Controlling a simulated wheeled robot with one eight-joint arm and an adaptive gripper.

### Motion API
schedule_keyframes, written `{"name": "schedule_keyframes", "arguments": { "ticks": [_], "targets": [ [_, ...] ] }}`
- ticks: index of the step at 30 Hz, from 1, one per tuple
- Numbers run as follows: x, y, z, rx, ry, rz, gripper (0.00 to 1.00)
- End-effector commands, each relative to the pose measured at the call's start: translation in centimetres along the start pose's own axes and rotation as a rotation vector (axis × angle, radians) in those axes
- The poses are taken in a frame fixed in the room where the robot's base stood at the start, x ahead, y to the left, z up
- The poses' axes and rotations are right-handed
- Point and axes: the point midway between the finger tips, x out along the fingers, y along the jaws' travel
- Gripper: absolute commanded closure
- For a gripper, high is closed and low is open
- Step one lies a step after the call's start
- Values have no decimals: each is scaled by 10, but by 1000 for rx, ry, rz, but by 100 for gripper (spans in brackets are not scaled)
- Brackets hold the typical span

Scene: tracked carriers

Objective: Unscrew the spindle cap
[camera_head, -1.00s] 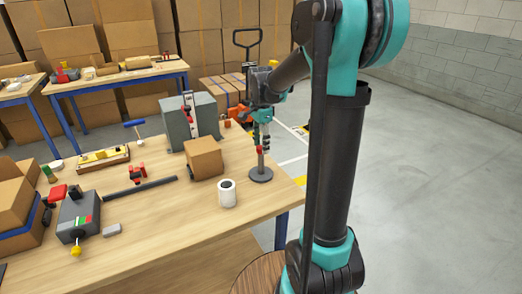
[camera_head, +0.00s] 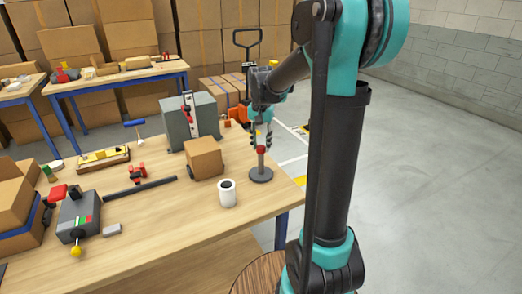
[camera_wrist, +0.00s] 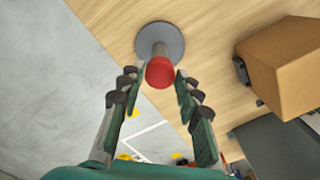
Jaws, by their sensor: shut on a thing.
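The red spindle cap (camera_head: 261,149) sits at the top of a short grey spindle on a round dark base (camera_head: 261,176), near the table's right edge. The spindle stands upright. My gripper (camera_head: 261,144) points down from above, with its fingertips at the cap. In the wrist view the cap (camera_wrist: 160,73) lies between the two fingertips (camera_wrist: 161,70), which are close in on both sides of it. My gripper is shut on the cap. The round base (camera_wrist: 176,37) shows beyond it. I cannot tell whether the cap is still threaded on.
A cardboard box (camera_head: 204,157) stands left of the spindle, and a white cup (camera_head: 227,194) in front of it. A grey case (camera_head: 187,123) is behind the box. A dark rod (camera_head: 140,190) lies on the table (camera_head: 165,225). Open floor (camera_head: 440,200) is to the right.

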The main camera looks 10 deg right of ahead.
Motion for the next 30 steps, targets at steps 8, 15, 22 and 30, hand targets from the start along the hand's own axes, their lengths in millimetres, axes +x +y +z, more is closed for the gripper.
{"name": "schedule_keyframes", "arguments": {
  "ticks": [8, 15, 22, 30],
  "targets": [
    [0, 0, 0, -81, 0, 0, 91],
    [0, 0, 0, -128, 0, 0, 91],
    [0, 0, 0, -410, 0, 0, 91],
    [0, 0, 0, -751, 0, 0, 91]
  ]
}}
